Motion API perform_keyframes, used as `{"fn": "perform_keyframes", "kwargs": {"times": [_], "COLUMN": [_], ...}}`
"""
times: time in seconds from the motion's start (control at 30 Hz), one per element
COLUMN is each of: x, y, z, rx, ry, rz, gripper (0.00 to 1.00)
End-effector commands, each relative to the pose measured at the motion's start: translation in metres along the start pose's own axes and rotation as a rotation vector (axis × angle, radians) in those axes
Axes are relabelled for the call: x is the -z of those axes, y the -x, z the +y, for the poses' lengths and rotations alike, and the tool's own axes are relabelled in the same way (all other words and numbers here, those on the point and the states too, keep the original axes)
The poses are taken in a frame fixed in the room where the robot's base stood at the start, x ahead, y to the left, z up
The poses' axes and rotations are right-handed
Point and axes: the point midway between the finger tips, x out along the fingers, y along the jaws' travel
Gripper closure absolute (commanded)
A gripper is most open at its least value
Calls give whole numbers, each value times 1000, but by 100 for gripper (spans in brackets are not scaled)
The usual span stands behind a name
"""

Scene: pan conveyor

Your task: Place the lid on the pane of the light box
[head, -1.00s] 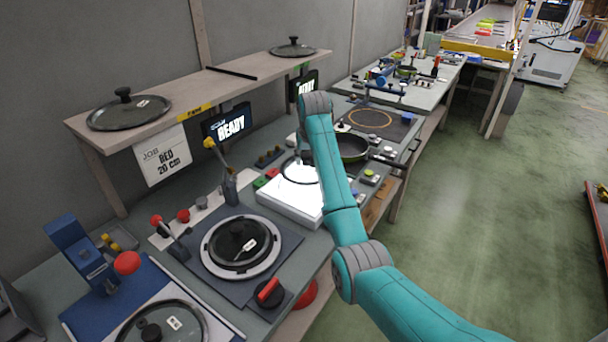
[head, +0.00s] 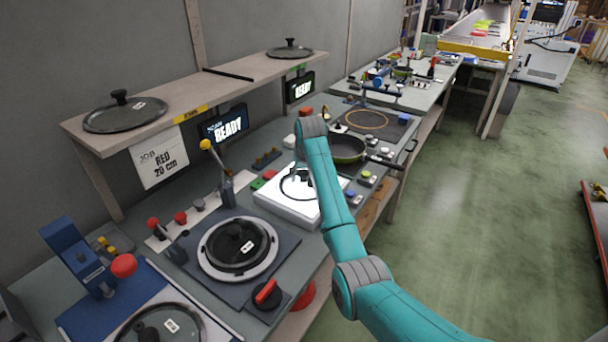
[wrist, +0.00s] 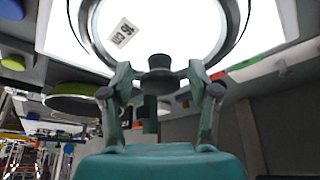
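The light box (head: 283,205) is a white box with a brightly lit pane, right of the round lid station in the head view. The glass lid (head: 283,190) shows as a dark ring over the pane, partly behind my arm. In the wrist view the lid (wrist: 122,33) has a steel rim, a white label and a dark knob. My gripper (wrist: 160,72) has its two fingers on either side of the knob and is shut on it. The lid is low over the pane; I cannot tell whether its rim touches.
A black lid (head: 237,246) sits in a round station with a lever and red knob. A frying pan (head: 346,148) stands right of the light box. The shelf above (head: 215,92) bears two lids. Another lid (head: 165,328) lies at front left.

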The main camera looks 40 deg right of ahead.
Motion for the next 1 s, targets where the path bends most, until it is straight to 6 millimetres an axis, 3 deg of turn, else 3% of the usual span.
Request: {"fn": "perform_keyframes", "kwargs": {"times": [0.27,0.43,0.8,1.0], "x": [0,2,2,2], "y": [1,12,82,111], "z": [0,0,0,0], "rx": [0,0,0,0], "ry": [0,0,0,0], "rz": [0,2,4,2], "gripper": [35,35,35,35]}}
